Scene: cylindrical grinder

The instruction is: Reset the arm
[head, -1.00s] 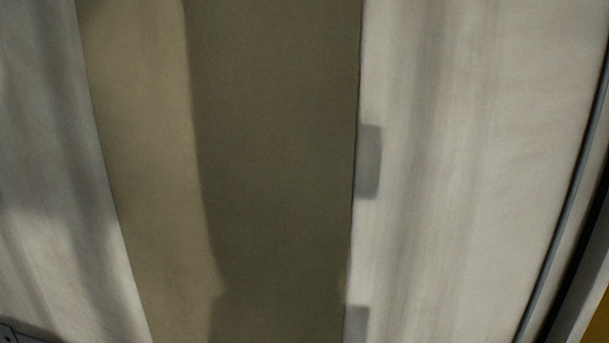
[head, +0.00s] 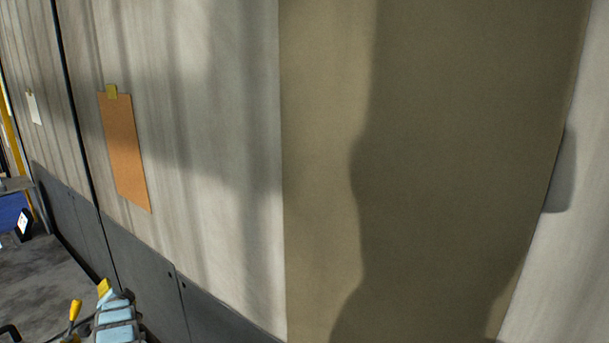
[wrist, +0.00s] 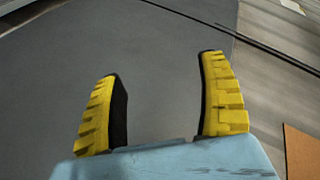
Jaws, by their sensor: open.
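My gripper (wrist: 160,66) is open in the wrist view, with its two yellow, black-lined fingers spread apart. Nothing is between them, and only a plain grey surface shows beyond. In the head view my gripper (head: 90,297) is at the bottom left, in front of the dark lower wall. Its yellow fingers point up above the pale blue body, which the lower picture edge cuts off.
A pale wall with a wide beige panel (head: 322,150) fills most of the head view. An orange-brown sheet (head: 125,155) hangs on the wall left of it. A small white sheet (head: 33,107) hangs farther left. Grey floor (head: 50,270) shows at lower left.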

